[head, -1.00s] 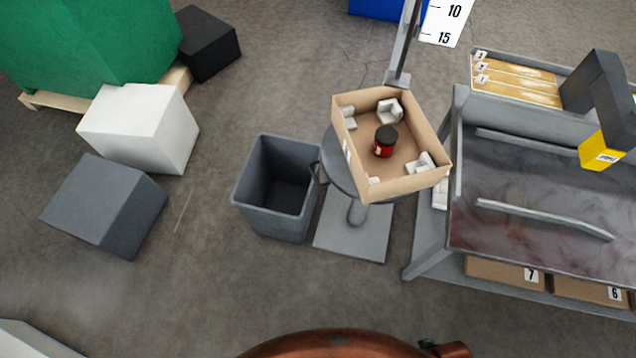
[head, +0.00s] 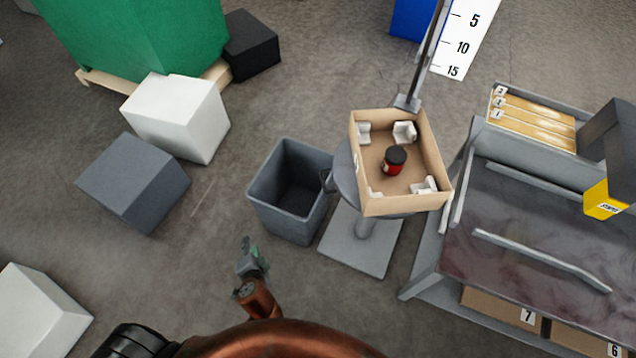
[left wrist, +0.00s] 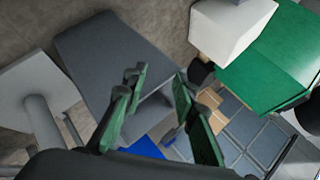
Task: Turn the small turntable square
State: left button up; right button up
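The small turntable (head: 345,172) is a round grey disc on a post with a square floor plate (head: 355,247). An open cardboard box (head: 408,204) sits on it, its sides skewed to the near bench's edge. Inside are a red jar with a black lid (head: 394,160) and white corner pieces (head: 404,132). A small dark handle (head: 325,181) shows at the disc's left edge. My left gripper (head: 248,245) is below and left of the turntable, apart from it. The left wrist view shows its green fingers (left wrist: 160,95) spread and nothing held. My right gripper is out of view.
A grey bin (head: 290,195) stands close left of the turntable. A bench (head: 540,230) with rails is close on the right. A pole (head: 425,60) rises behind. Grey (head: 135,182) and white (head: 177,118) blocks lie left. Floor between them and the bin is clear.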

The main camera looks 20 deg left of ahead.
pick_arm(q)
jog(key=w+d+r+m+t+p, duration=0.1)
jog(key=w+d+r+m+t, duration=0.1)
jog(key=w+d+r+m, duration=0.3)
jog(key=w+d+r+t+p, duration=0.1)
jog(key=w+d+r+t, duration=0.15)
jog(key=w, duration=0.35)
jog(key=m+t+h, duration=0.3)
jog(key=m+t, duration=0.2)
jog(key=m, duration=0.2)
send_near(323, 181)
jog(key=d+x, duration=0.1)
jog(key=x, duration=0.2)
jog(key=shift+g, duration=0.25)
jog(key=x, duration=0.6)
jog(key=shift+a+f+b, duration=0.25)
jog(key=shift+a+b, duration=0.05)
jog(key=shift+a, duration=0.15)
jog(key=shift+w+a, duration=0.15)
jog(key=shift+w, duration=0.35)
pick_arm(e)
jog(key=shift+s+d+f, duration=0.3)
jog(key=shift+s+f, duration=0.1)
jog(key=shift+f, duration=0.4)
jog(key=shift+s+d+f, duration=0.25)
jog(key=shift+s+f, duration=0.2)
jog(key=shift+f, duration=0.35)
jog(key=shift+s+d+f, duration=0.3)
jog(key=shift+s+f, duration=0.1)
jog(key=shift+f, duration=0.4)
